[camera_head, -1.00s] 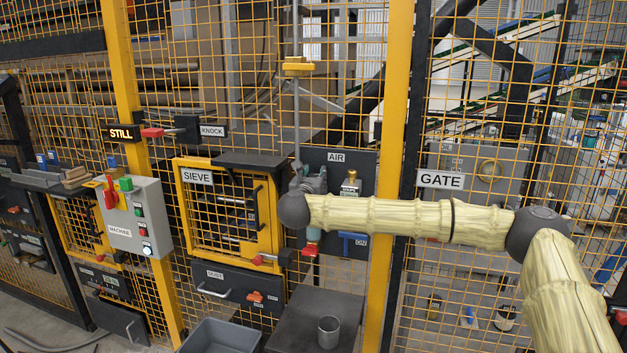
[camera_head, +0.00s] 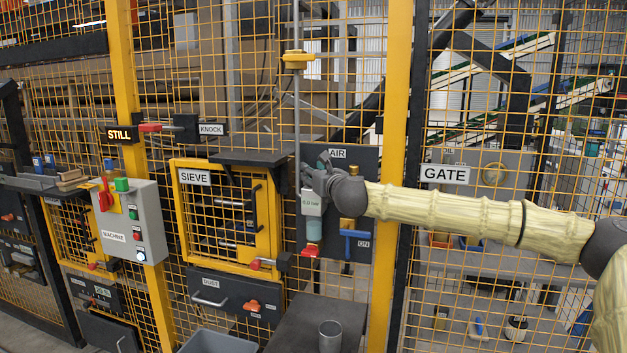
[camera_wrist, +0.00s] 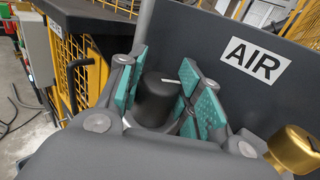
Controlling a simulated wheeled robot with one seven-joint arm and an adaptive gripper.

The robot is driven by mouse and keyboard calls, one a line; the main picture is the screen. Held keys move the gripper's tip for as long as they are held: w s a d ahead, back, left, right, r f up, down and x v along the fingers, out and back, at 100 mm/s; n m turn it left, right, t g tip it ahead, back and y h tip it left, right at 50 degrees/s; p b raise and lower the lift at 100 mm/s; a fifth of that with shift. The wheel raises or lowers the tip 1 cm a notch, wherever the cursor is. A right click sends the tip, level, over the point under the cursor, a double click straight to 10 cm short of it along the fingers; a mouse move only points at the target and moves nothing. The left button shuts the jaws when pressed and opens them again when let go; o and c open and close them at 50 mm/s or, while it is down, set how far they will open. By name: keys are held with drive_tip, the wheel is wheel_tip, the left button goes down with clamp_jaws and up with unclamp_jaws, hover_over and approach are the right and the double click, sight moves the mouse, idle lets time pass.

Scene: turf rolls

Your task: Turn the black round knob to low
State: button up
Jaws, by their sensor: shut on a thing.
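The black round knob (camera_wrist: 157,97) stands between the teal pads of my gripper (camera_wrist: 160,92) in the wrist view, with a pale pointer line on its top. The gripper is shut on the knob. In the head view my gripper (camera_head: 318,180) is at the AIR panel (camera_head: 358,165), above a regulator with a pale "0.0 bar" display (camera_head: 313,203). The knob is hidden behind the gripper there. Any low marking for the knob does not show.
A brass fitting (camera_wrist: 293,150) sits close to the right of my gripper. A blue handle (camera_head: 355,235) is below on the panel, near the ON label. A yellow post (camera_head: 392,130) stands behind my arm. A grey table with a metal cup (camera_head: 330,336) is below.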

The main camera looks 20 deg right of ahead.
drive_tip(key=shift+d+n+y, duration=0.1)
drive_tip(key=shift+n+y, duration=0.2)
drive_tip(key=shift+y, duration=0.2)
drive_tip(key=o, duration=1.1)
drive_tip(key=shift+c, duration=0.2)
drive_tip(key=shift+r+m+h+p, duration=0.15)
drive_tip(key=shift+m+h+p, duration=0.4)
drive_tip(key=shift+h, duration=0.25)
drive_tip(key=m+h+p, duration=0.2)
drive_tip(key=h+p, duration=0.1)
drive_tip(key=h, duration=0.1)
drive_tip(key=shift+r+m+p, duration=0.1)
drive_tip(key=shift+m+p, duration=0.25)
drive_tip(key=m+g+h+p, duration=0.1)
drive_tip(key=m+h+p, duration=0.1)
drive_tip(key=h+p, duration=0.1)
drive_tip(key=m+g+h+p, duration=0.1)
drive_tip(key=h+p, duration=0.2)
drive_tip(key=shift+m, duration=0.4)
